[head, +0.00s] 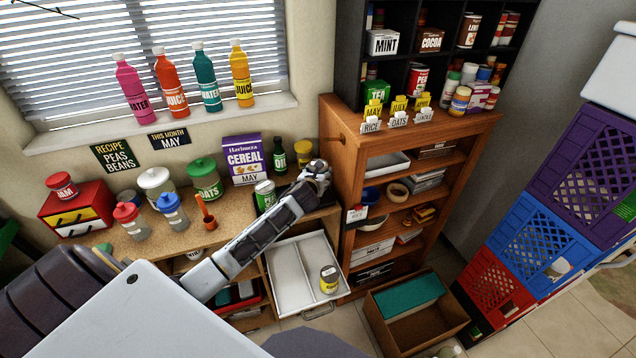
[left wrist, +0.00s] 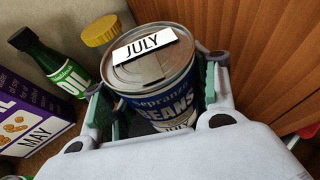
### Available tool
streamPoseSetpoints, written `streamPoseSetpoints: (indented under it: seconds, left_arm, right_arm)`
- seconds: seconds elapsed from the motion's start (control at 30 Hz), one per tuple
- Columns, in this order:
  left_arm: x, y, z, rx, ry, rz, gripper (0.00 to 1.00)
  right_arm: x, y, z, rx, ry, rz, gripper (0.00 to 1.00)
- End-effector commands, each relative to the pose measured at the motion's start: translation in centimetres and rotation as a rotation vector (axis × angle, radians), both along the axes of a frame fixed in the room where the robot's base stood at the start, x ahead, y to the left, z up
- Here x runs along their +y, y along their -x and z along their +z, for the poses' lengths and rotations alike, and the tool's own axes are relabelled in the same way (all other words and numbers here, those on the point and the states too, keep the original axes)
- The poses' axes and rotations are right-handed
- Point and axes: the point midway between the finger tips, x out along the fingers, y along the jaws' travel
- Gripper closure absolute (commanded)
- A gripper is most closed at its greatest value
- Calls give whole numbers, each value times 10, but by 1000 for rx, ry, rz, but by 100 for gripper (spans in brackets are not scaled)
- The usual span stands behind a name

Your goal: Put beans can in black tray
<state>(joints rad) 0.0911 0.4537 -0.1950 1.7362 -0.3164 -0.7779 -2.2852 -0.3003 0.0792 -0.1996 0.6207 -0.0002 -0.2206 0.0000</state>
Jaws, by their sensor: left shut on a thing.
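The beans can (left wrist: 155,75) is blue and silver, with "BEANS" on its side and a white "JULY" tag on its lid. It is upright between the green-padded fingers of my left gripper (left wrist: 157,98), which is shut on it. In the head view my left gripper (head: 316,174) is at the right end of the counter, beside the wooden shelf, and the can is hidden there. A dark, flat tray-like thing, likely the black tray (head: 325,199), shows partly below the gripper; the arm covers much of it. My right gripper is not in view.
A green-and-white can (head: 264,195) stands just left of the gripper. An oil bottle (head: 279,156), a yellow-lidded jar (head: 303,151) and a cereal box (head: 244,162) stand behind. An open white drawer (head: 287,273) holding a can (head: 328,279) juts out below. The wooden shelf (head: 335,150) bounds the right.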

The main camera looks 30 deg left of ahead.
Motion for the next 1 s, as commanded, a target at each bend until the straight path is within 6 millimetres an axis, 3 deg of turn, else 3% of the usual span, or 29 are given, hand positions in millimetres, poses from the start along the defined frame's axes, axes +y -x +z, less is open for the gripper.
streamPoseSetpoints:
  seconds: [0.5,0.97,1.0]
  left_arm:
    - [0,0,-34,-2,1,-1,79]
    - [0,0,-38,-2,0,-1,79]
    - [0,0,-40,0,-1,-1,40]
  right_arm:
    - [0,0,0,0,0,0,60]
    - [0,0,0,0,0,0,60]
    - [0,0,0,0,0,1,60]
